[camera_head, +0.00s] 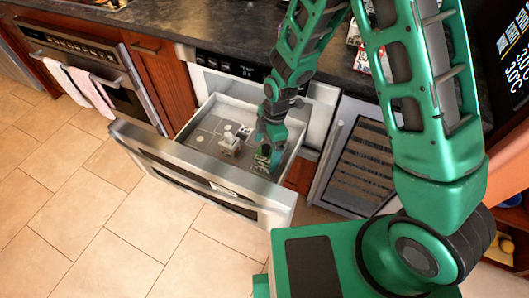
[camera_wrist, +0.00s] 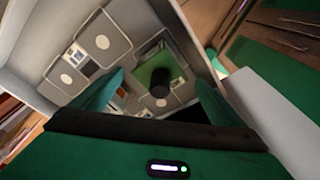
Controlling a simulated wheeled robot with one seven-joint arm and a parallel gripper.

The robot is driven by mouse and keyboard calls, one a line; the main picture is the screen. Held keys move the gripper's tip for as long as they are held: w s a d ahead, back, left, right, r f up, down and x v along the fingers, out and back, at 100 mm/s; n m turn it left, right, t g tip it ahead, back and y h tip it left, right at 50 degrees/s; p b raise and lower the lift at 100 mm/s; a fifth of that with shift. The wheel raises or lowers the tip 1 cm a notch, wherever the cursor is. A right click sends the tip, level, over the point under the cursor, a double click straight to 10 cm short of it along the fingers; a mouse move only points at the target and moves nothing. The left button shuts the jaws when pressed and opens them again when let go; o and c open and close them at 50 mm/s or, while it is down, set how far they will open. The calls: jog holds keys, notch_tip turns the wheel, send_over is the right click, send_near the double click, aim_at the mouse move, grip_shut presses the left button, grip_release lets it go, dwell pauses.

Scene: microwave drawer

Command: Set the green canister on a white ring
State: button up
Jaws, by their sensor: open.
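The green canister (camera_wrist: 160,72) appears in the wrist view as a green shape with a dark round top, inside the drawer. In the head view something green (camera_head: 262,161) shows low under my gripper, largely hidden by it. My gripper (camera_head: 266,148) reaches down into the right part of the open drawer. In the wrist view its two fingers (camera_wrist: 160,88) are spread apart, with the canister showing between and beyond them. Whether they touch it cannot be told. White rings (camera_wrist: 102,42) (camera_wrist: 66,79) lie on the grey drawer floor, and one shows in the head view (camera_head: 228,128).
The microwave drawer (camera_head: 190,160) is pulled out, with raised walls around its floor. A small whitish object (camera_head: 230,143) stands in it, left of my gripper. An oven with towels (camera_head: 80,82) is at left, a glass-fronted cooler (camera_head: 360,160) at right. The counter runs above.

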jog(key=r, duration=0.3)
jog(key=d+r, duration=0.1)
jog(key=r, duration=0.5)
jog(key=shift+w+d, duration=0.2)
